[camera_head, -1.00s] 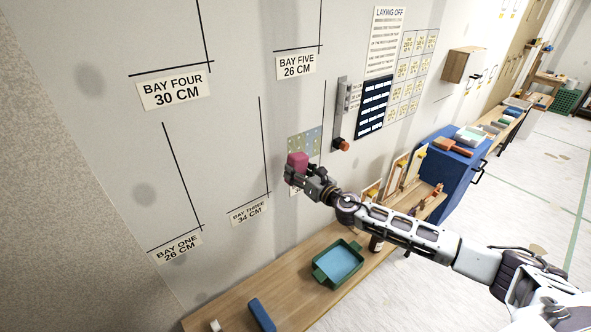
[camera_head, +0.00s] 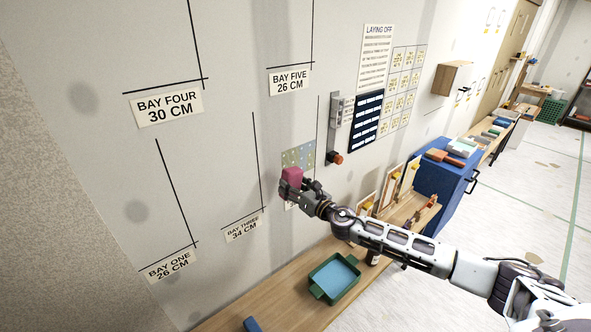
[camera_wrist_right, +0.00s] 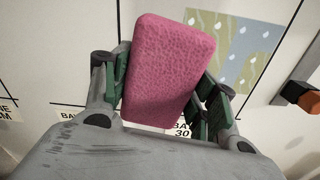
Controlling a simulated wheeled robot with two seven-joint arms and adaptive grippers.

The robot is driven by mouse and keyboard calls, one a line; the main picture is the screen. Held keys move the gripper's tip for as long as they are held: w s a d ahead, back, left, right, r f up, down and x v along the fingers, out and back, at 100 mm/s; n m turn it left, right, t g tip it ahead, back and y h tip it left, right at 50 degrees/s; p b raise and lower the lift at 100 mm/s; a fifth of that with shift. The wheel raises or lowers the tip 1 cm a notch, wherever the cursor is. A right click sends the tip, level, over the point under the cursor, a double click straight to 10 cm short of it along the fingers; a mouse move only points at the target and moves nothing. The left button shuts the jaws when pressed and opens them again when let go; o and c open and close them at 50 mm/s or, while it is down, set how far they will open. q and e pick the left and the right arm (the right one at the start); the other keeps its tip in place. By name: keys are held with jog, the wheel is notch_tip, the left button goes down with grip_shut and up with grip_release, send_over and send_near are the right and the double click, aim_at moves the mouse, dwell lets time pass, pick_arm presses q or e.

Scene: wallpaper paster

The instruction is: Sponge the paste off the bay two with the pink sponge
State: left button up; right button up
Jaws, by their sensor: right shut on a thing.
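The pink sponge (camera_head: 291,177) is held in my right gripper (camera_head: 296,187) at the wall, just below a blue and yellow patterned wallpaper piece (camera_head: 299,154). In the right wrist view the sponge (camera_wrist_right: 166,72) stands upright and slightly tilted between the two green-padded fingers, which are shut on it. It covers the lower left part of the wallpaper piece (camera_wrist_right: 245,50). A partly hidden bay label (camera_wrist_right: 182,130), reading "30", shows below the sponge; I cannot read its bay number. Whether the sponge touches the wall is unclear. I cannot make out paste clearly. My left gripper is not in view.
A green tray (camera_head: 334,277) stands on the wooden bench (camera_head: 265,304) below. The bay three label (camera_head: 243,229) is to the left. A blue cabinet (camera_head: 447,170) stands further right.

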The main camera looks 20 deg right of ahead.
aim_at(275, 172)
jog(key=shift+w, duration=0.1)
jog(key=shift+w+a+n, duration=0.3)
jog(key=shift+w+n, duration=0.05)
jog(key=shift+w, duration=0.3)
jog(key=shift+w+a+n, duration=0.25)
jog(key=shift+w+n, duration=0.05)
jog(key=shift+w, duration=0.4)
jog(key=shift+w+a+n, duration=0.3)
jog(key=shift+w+n, duration=0.05)
jog(key=shift+w, duration=0.3)
jog(key=shift+x, duration=1.3)
dwell(1.8)
jog(key=shift+r, duration=0.15)
dwell(1.1)
dwell(1.5)
